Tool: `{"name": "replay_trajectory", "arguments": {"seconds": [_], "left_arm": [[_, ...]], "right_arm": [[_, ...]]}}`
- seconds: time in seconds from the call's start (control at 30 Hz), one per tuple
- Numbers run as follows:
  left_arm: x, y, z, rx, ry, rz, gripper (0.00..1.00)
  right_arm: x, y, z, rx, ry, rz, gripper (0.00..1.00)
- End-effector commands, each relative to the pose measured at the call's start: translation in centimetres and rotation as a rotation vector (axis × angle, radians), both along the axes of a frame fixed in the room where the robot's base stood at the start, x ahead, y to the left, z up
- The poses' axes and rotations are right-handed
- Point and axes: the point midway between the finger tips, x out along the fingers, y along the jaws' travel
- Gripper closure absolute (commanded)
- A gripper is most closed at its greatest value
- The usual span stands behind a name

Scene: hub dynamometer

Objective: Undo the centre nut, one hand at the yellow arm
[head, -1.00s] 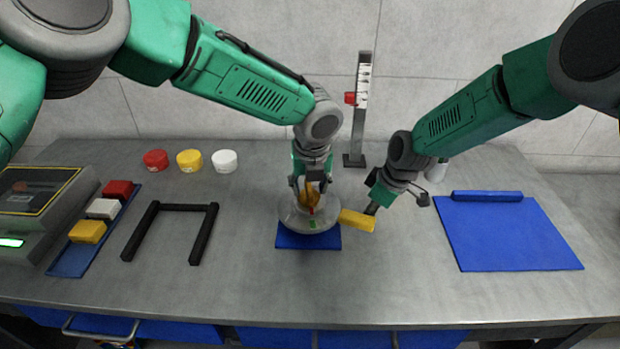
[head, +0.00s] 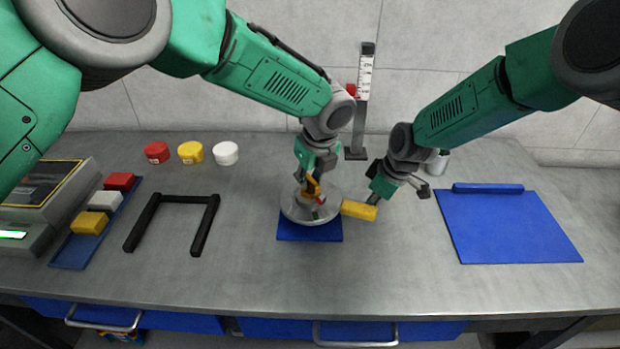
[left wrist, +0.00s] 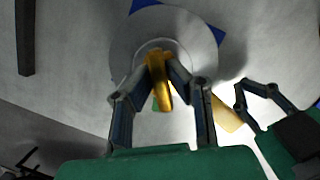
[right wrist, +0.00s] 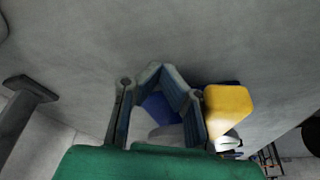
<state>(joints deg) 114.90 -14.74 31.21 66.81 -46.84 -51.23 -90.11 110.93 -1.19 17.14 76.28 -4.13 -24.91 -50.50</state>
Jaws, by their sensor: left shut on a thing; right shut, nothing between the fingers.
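A round grey metal hub (head: 290,208) sits on a blue pad (head: 300,234) at the middle of the bench. The gold centre nut (left wrist: 159,72) stands at its middle, partly hidden by my fingers. My left gripper (head: 310,188) comes down from above and is shut on the nut; its fingers (left wrist: 162,68) flank the nut in the left wrist view. The yellow arm (head: 359,210) sticks out from the hub's right side. My right gripper (head: 374,199) is shut and empty beside the yellow arm's outer end. In the right wrist view the arm (right wrist: 229,106) lies right of the fingers; contact is unclear.
A black U-shaped frame (head: 153,222), a tray (head: 72,252) of coloured blocks and a grey instrument (head: 45,205) stand left. Three round tubs (head: 190,152) and a scale post (head: 363,100) are behind. A large blue mat (head: 508,228) lies right.

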Motion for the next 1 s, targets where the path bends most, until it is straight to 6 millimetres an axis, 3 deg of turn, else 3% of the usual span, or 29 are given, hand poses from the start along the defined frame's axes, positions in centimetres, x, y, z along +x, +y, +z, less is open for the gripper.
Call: {"name": "replay_trajectory", "arguments": {"seconds": [0.2,0.4,1.0], "left_arm": [[-0.1,-0.2,-0.3,0.0,0.002,0.477,1.0],[-0.2,-0.2,-0.3,-0.002,0.006,0.765,1.0],[-0.3,-0.2,-0.4,-0.004,0.008,0.788,1.0]], "right_arm": [[-0.1,0.0,-0.1,0.0,0.002,0.001,1.0],[-0.1,0.0,-0.1,-0.001,0.003,0.001,1.0],[-1.2,0.4,-0.1,0.0,0.003,0.002,1.0]]}}
